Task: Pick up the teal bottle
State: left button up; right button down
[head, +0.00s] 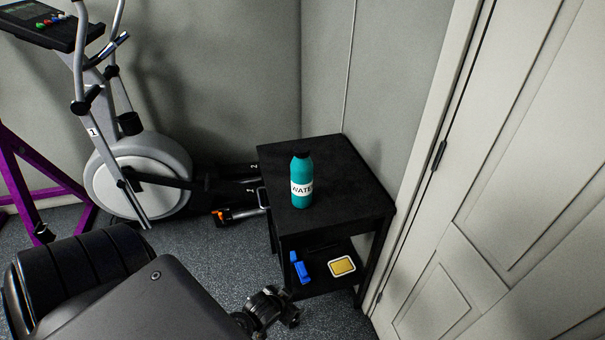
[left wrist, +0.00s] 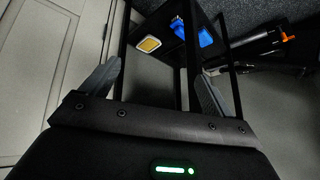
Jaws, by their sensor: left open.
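The teal bottle (head: 301,180) with a black cap and a white label stands upright on top of a small black side table (head: 345,190) in the head view. It does not show in the left wrist view. My left gripper (head: 268,312) is low in front of the table, below the tabletop and apart from the bottle. In the left wrist view my left gripper (left wrist: 158,88) has its two fingers spread wide with nothing between them, facing the table's legs and lower shelf. My right gripper is in neither view.
The table's lower shelf holds a blue object (head: 301,270) and a yellow, white-rimmed item (head: 342,266). A panelled door (head: 500,200) stands close on the right. An elliptical trainer (head: 140,175) and a purple frame (head: 40,190) are at left. The tabletop around the bottle is clear.

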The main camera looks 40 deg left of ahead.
pick_arm(q)
jog(key=w+r+t+p, duration=0.2)
jog(key=w+r, duration=0.1)
jog(key=r, duration=1.1)
jog(key=n+t+y, duration=0.3)
jog(key=t+y, duration=0.1)
jog(key=t, duration=0.4)
send_near(296, 175)
jog(key=x, duration=0.4)
jog(key=shift+w+a, duration=0.1)
jog(key=shift+w, duration=0.05)
jog(key=p+x, duration=0.1)
jog(key=x, duration=0.4)
jog(key=shift+w+f, duration=0.1)
jog(key=shift+w, duration=0.25)
jog(key=shift+p, duration=0.3)
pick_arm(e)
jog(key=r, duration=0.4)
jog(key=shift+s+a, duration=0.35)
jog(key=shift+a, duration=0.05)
pick_arm(q)
jog(key=x, duration=0.1)
jog(key=p+x, duration=0.1)
jog(key=x, duration=0.3)
jog(key=shift+w+f+p, duration=0.1)
jog(key=shift+f+p, duration=0.15)
jog(key=shift+p, duration=0.1)
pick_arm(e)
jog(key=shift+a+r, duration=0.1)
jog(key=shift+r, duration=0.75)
